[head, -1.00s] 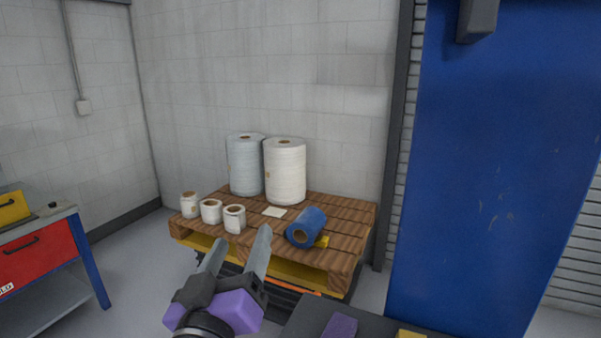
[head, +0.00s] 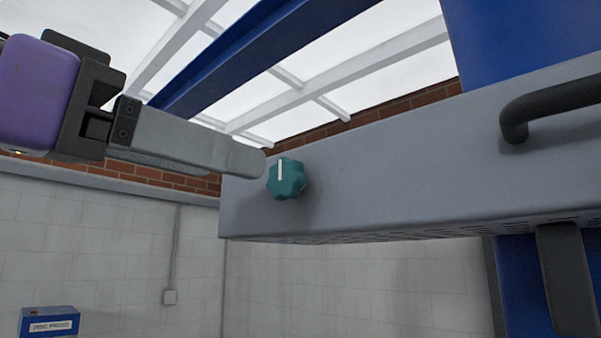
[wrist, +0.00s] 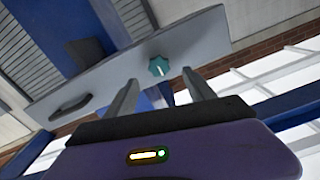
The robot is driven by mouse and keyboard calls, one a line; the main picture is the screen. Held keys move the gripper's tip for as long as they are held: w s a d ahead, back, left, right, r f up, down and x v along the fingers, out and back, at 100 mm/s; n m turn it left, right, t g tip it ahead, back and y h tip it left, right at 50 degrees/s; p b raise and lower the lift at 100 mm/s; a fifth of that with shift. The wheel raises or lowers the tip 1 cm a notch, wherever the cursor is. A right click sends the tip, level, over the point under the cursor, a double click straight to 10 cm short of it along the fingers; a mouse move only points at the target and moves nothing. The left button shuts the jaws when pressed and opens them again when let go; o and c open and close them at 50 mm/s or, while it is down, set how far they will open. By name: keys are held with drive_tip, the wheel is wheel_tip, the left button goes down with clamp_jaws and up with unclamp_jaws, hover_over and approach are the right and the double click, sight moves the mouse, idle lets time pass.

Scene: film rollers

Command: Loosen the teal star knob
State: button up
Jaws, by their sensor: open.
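The teal star knob (head: 286,178) sits on the front face of a grey panel (head: 400,165), near its left end, with a white mark line pointing up in the head view. My gripper (head: 245,160) comes in from the left there, its fingertips close to the knob's left side; one finger largely hides the other. In the wrist view the knob (wrist: 159,66) lies ahead of my gripper (wrist: 160,88), between the lines of its two spread fingers and beyond the tips. The gripper is open and empty, and no contact with the knob shows.
A black handle (head: 550,105) sticks out from the panel to the right of the knob. Blue steelwork (head: 250,55) runs overhead below a skylight. A blue box (head: 50,322) is at the lower left.

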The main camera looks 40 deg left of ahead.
sight(281, 174)
drive_tip(key=w+p, duration=0.1)
drive_tip(key=w, duration=0.3)
drive_tip(key=w+d+p, duration=0.1)
drive_tip(key=w, duration=0.1)
drive_tip(key=shift+w+r+p, duration=0.15)
drive_tip(key=shift+r+p, duration=0.15)
drive_tip(key=shift+r, duration=0.1)
drive_tip(key=shift+w+f, duration=0.15)
drive_tip(key=shift+w, duration=0.45)
clamp_jaws()
